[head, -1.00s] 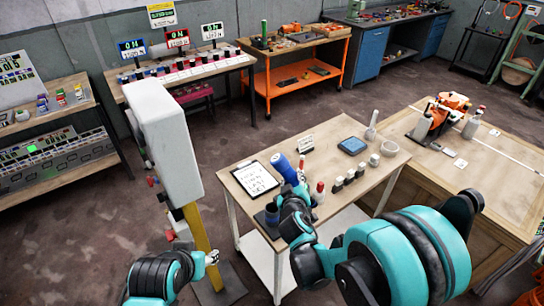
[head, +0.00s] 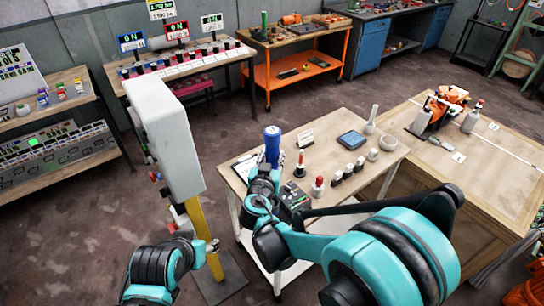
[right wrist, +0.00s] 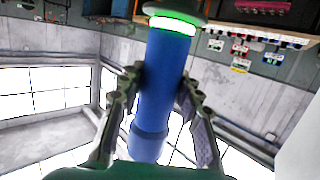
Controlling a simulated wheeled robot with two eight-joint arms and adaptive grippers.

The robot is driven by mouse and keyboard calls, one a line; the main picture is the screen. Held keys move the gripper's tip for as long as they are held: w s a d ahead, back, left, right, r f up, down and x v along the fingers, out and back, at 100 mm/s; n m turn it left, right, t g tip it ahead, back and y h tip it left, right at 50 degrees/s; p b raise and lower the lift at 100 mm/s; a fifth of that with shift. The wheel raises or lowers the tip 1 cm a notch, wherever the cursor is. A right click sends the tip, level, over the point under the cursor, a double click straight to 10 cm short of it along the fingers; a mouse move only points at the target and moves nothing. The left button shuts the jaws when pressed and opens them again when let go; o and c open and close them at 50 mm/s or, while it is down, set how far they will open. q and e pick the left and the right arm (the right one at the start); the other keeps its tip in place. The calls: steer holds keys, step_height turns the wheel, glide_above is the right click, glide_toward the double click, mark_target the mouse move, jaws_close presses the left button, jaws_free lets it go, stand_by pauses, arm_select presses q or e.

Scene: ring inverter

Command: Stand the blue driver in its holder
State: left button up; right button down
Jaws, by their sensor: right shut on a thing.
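The blue driver (head: 272,147) stands roughly upright above the cart's left part. My right gripper (head: 266,176) is shut around it. In the right wrist view the blue body of the driver (right wrist: 165,75) runs between the two fingers, with a glowing green ring and dark end at the top. I cannot make out the holder for sure; my right arm covers that part of the cart. My left gripper (head: 211,246) is low at the left beside the yellow post, away from the driver; its jaws are too small to read.
A white box (head: 165,135) on a yellow post stands left of the cart. A wooden bench (head: 495,165) is at right.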

steer(key=shift+r, duration=0.1)
steer(key=shift+f+b, duration=0.5)
steer(key=shift+f, duration=0.05)
step_height(320, 180, down, 16)
steer(key=b, duration=1.4)
steer(key=shift+r, duration=0.2)
steer(key=shift+f, duration=0.1)
steer(key=c, duration=1)
jaws_free()
